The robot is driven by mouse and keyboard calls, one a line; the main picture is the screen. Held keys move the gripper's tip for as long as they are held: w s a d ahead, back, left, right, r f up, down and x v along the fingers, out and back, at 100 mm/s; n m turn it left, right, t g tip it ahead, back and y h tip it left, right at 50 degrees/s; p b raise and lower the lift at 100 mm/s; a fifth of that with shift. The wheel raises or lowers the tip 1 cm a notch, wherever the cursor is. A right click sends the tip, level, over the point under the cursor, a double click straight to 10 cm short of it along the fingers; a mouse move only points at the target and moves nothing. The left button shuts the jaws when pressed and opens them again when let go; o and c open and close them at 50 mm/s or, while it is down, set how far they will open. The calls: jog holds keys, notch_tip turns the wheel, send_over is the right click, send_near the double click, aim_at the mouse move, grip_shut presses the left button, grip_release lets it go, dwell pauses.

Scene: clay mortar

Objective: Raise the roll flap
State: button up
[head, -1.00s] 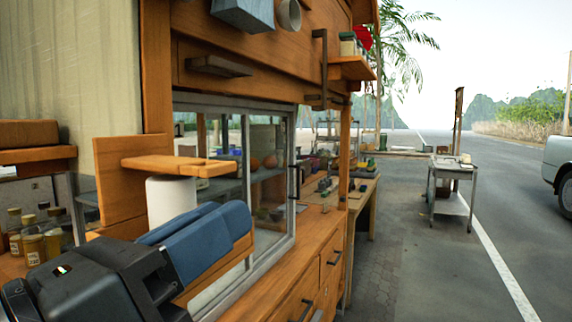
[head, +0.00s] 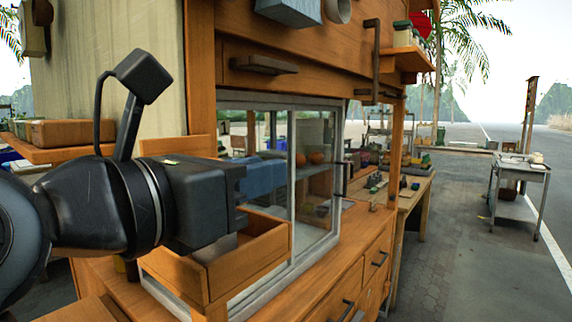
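A wide wooden front panel (head: 290,82) with a dark bar handle (head: 263,65) hangs above the glass window of the stall, closed down. It may be the roll flap; no label shows. My gripper (head: 240,182) points right, below and left of that handle, apart from it, and just above an open wooden box (head: 232,268). A blue block shape (head: 264,177) shows just past the gripper's end; I cannot tell whether it is part of the fingers or a thing behind. The finger opening is not clear.
A sliding glass window (head: 315,180) stands behind the box. A dark upright bar (head: 374,60) hangs at the panel's right. Drawers (head: 360,280) with handles lie below the counter. Paved ground is free at right, before a metal cart (head: 518,180).

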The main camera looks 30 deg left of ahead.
jog(key=shift+w, duration=0.2)
jog(key=shift+c, duration=0.2)
grip_shut()
dwell(1.2)
